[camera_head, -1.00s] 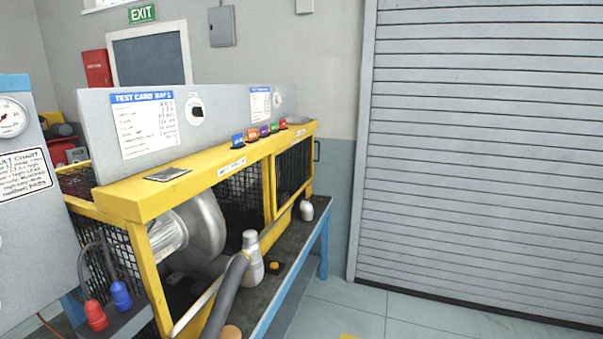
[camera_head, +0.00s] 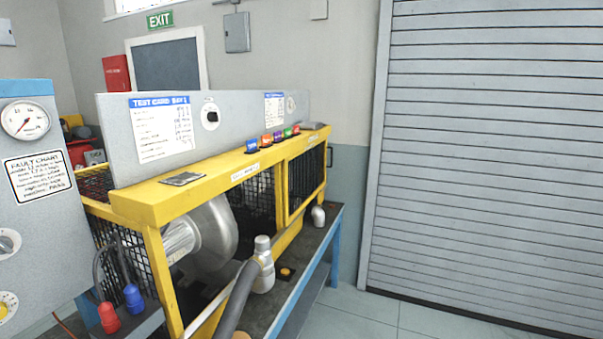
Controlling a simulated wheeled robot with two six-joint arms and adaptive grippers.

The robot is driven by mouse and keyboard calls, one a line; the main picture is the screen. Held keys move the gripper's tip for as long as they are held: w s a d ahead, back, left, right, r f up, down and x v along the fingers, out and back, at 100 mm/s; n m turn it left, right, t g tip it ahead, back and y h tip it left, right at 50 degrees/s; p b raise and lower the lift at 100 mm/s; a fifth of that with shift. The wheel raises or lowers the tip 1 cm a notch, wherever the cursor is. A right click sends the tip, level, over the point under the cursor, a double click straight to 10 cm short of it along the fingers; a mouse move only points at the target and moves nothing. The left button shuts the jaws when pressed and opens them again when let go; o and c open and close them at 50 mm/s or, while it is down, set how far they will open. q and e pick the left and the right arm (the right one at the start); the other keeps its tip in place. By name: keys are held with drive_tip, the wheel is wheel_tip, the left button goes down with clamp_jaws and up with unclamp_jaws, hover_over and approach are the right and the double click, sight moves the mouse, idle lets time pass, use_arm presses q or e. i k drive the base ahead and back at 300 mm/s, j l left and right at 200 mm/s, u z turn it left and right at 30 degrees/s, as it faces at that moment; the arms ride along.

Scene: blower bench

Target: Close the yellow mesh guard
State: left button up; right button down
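The yellow frame (camera_head: 155,205) with black mesh stands on the bench along the left and middle of the head view. Its near front bay is uncovered, and a silver blower housing (camera_head: 210,240) shows inside. A yellow-edged mesh panel (camera_head: 306,178) covers the far front bay. More black mesh (camera_head: 258,202) shows behind the blower, and mesh also fills the near end. I cannot tell which panel is the movable guard. Neither of my grippers is in view.
A grey gauge panel (camera_head: 35,210) stands at left, near red (camera_head: 108,318) and blue (camera_head: 133,298) caps. Floor before the shutter (camera_head: 480,160) is clear.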

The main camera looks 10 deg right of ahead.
sight(288, 219)
drive_tip(key=i+l+u, duration=0.2)
drive_tip(key=i+l, duration=0.15)
drive_tip(key=i+l+u, duration=0.45)
drive_tip(key=l, duration=0.35)
drive_tip(key=i+l+u, duration=0.25)
drive_tip(key=l, duration=0.25)
drive_tip(key=i, duration=0.1)
